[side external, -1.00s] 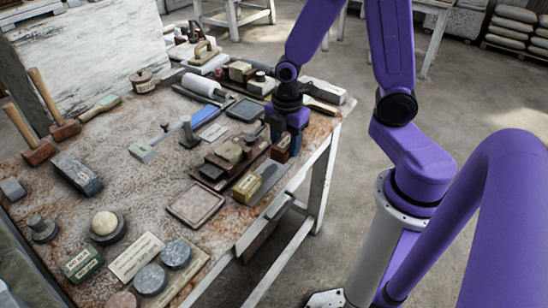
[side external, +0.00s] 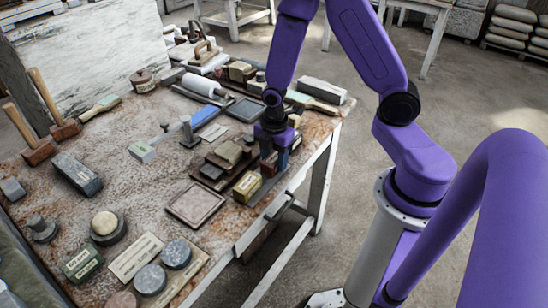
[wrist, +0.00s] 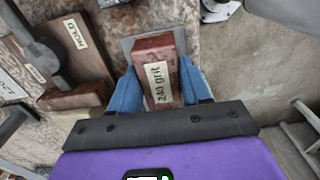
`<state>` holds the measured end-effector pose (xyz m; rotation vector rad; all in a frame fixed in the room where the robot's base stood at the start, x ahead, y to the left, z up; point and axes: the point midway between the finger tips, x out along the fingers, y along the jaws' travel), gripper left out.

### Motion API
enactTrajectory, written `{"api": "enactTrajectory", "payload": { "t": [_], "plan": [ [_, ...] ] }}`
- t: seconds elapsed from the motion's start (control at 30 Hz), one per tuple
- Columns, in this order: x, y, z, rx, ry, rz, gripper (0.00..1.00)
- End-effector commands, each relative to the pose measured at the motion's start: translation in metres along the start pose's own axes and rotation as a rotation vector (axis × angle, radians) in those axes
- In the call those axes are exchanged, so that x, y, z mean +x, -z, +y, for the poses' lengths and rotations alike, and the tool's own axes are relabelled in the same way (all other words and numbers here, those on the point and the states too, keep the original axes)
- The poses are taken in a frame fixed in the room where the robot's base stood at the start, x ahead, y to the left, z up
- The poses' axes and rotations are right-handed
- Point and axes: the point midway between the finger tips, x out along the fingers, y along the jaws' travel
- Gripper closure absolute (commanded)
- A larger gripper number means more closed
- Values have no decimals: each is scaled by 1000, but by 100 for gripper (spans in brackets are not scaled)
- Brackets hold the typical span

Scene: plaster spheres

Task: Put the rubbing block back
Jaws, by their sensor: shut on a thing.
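The rubbing block is a reddish-brown block (wrist: 158,62) with a "240 grit" label, between my gripper's blue fingers in the wrist view. My gripper (wrist: 157,88) is shut on it. In the side view my gripper (side external: 275,163) points down near the table's right edge, with the dark red block (side external: 268,168) partly hidden by the fingers. A flat grey piece (wrist: 127,44) shows behind the block in the wrist view. I cannot tell whether the block touches it.
A yellowish labelled block (side external: 247,187) stands close to the left of my gripper. Stacked boards with stones (side external: 222,162) lie just behind it. The table's right edge (side external: 318,155) is near, with open floor beyond.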

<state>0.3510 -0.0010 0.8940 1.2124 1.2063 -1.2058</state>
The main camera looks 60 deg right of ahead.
Motion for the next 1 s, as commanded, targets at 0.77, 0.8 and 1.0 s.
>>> {"api": "enactTrajectory", "payload": {
  "t": [0.77,0.8,1.0],
  "plan": [
    [0,0,0,0,-1,0,27],
    [-2,0,0,0,-2,1,27],
    [-21,1,2,-1,-5,2,27]
  ]
}}
